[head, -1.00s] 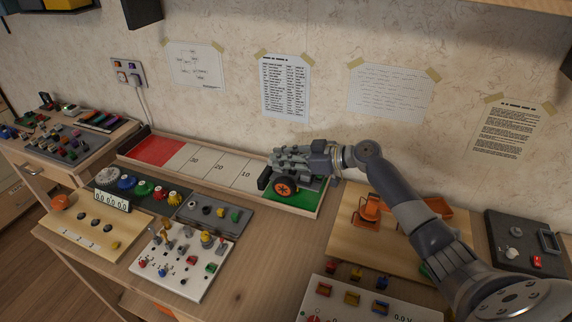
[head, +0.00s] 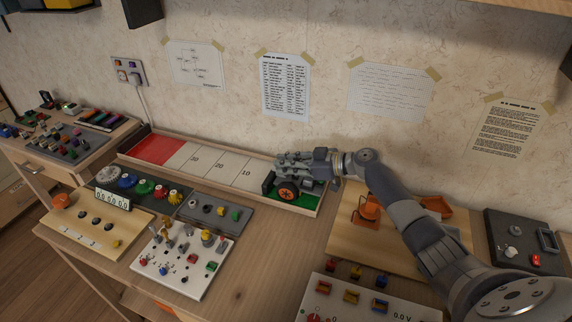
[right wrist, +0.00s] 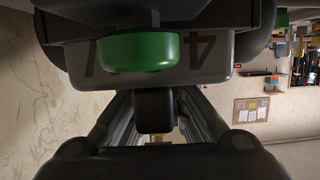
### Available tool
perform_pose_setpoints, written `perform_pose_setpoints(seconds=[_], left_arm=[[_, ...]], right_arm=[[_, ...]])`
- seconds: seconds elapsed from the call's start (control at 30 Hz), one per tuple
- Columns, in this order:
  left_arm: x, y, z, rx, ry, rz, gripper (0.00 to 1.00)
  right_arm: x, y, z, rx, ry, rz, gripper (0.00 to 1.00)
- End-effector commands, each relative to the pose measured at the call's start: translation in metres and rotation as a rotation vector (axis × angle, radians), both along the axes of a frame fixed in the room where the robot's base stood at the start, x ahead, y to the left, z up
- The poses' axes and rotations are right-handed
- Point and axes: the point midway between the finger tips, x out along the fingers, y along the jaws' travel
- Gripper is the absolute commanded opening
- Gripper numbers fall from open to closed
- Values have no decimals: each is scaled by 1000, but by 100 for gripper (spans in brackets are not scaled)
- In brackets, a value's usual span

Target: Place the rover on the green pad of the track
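The rover (head: 288,191), dark with an orange-hubbed wheel, is at the right end of the track (head: 222,172), over or on the green pad (head: 309,203). The rover hides part of the pad, and I cannot tell whether its wheels touch it. My right gripper (head: 291,165) is over the rover from the right and closed on it. In the right wrist view the rover's grey body (right wrist: 205,57), with dark wheels and a green round part, fills the top, close against the fingers. My left gripper is not in view.
The track's red end (head: 155,149) is at the far left, with numbered white sections between. Panels with knobs and switches (head: 180,258) stand in front. A wooden board with orange parts (head: 372,232) lies to the right, under my arm. The wall is close behind.

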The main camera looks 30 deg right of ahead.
Motion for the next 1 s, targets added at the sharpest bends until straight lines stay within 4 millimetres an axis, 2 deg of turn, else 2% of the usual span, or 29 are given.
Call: perform_pose_setpoints(seconds=[0.03, 0.07, 0.37, 0.5, 0.57, 0.8, 1.0], left_arm=[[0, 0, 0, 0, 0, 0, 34], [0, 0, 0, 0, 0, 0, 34], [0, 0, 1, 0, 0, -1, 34], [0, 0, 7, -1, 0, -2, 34], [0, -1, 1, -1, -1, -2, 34], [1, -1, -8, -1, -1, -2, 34], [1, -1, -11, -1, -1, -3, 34]], right_arm=[[0, 0, 0, -1, 1, 0, 26], [0, 0, 0, -1, 1, 0, 33], [0, 0, 0, -1, 1, 0, 33], [0, 0, 5, -2, 0, -1, 33], [-7, -7, 2, -2, 2, -2, 33], [-38, -34, 15, -5, 1, -1, 33], [-52, -47, 23, -2, 0, -1, 33]])
